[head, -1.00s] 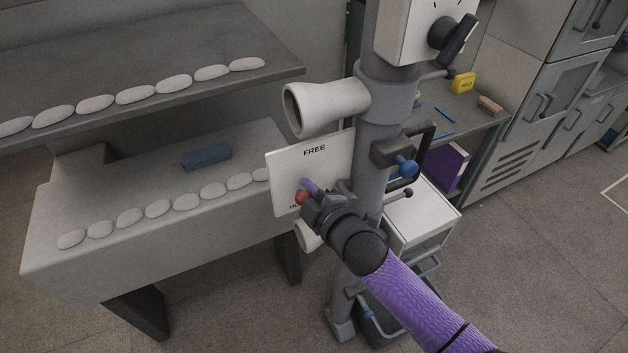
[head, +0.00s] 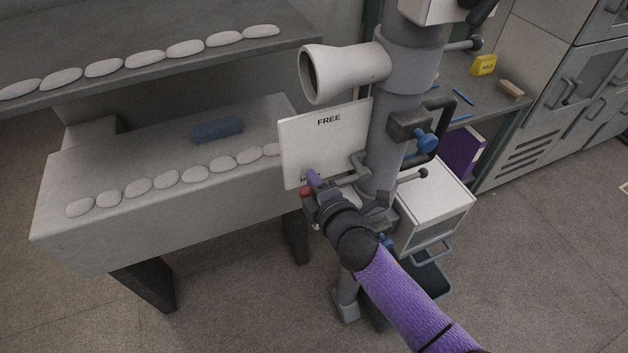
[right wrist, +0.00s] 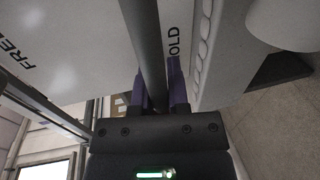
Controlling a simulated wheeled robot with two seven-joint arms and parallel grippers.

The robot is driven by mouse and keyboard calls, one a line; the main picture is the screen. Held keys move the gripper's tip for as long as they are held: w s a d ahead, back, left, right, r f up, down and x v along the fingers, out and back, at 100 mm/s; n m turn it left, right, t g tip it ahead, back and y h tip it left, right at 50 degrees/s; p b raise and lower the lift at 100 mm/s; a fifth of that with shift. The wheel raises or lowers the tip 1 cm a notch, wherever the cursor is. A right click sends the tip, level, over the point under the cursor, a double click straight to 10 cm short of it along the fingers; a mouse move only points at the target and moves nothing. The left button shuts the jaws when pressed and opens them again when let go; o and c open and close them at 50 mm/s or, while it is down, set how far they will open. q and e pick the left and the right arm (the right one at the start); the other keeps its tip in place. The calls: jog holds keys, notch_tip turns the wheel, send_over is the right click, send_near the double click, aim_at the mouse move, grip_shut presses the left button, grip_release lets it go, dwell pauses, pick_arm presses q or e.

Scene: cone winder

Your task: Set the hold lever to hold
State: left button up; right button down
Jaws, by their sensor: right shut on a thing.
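The hold lever shows a red knob (head: 306,192) at the lower edge of a white plate (head: 325,140) on the grey column. The plate reads FREE at its top; the HOLD mark at its bottom is mostly hidden by my gripper. My right gripper (head: 315,184) is shut on the lever near the knob. In the right wrist view the lever's dark bar (right wrist: 145,45) runs between my purple fingers (right wrist: 158,92), beside the partly covered HOLD lettering and away from FREE. My left gripper is not in view.
A white funnel (head: 340,72) sticks out above the plate. A blue-knobbed clamp (head: 425,142) sits on the column's right. A grey bench (head: 110,240) with pale oval pieces and a blue block (head: 217,129) lies left. A white cabinet (head: 435,215) stands behind the column at right.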

jog(key=shift+f, duration=0.2)
jog(key=c, duration=0.6)
grip_release()
jog(key=shift+r, duration=0.1)
jog(key=p+v, duration=0.1)
jog(key=v, duration=0.9)
jog(key=shift+p, duration=0.35)
